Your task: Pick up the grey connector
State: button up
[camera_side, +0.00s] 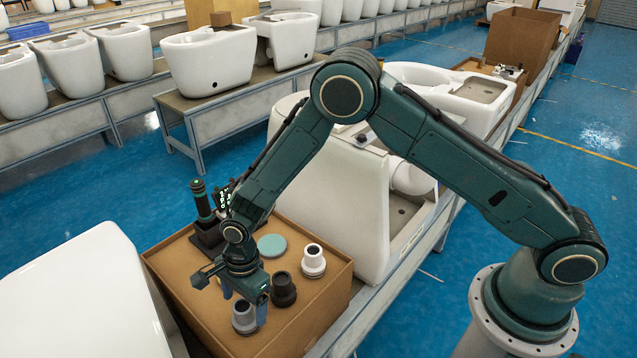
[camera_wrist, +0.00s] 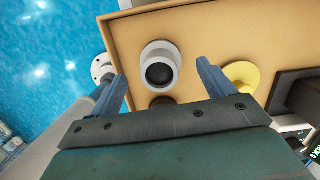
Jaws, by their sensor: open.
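The grey connector (camera_side: 244,318) stands upright near the front corner of the cardboard box top in the side view. My gripper (camera_side: 244,303) points down over it, with fingers apart on either side. In the wrist view, a pale round connector with a dark centre (camera_wrist: 160,66) lies between the open fingers of my gripper (camera_wrist: 160,72), apart from both. It appears to be the grey one. Whether the fingertips reach down beside its body is hard to tell.
A black connector (camera_side: 283,290) stands close right of the grey one, and a white connector (camera_side: 314,262) farther back. A teal disc (camera_side: 271,246) and dark upright tools (camera_side: 203,200) are behind. The wrist view shows a yellow disc (camera_wrist: 241,76). White toilets (camera_side: 85,295) flank the box (camera_side: 315,300).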

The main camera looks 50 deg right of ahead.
aim_at(241, 307)
jog(key=shift+a+f, duration=0.25)
jog(key=shift+f, duration=0.9)
jog(key=shift+a+f, duration=0.2)
jog(key=shift+f, duration=0.95)
jog(key=c, duration=1.1)
jog(key=shift+r, duration=0.15)
notch_tip(241, 307, up, 20)
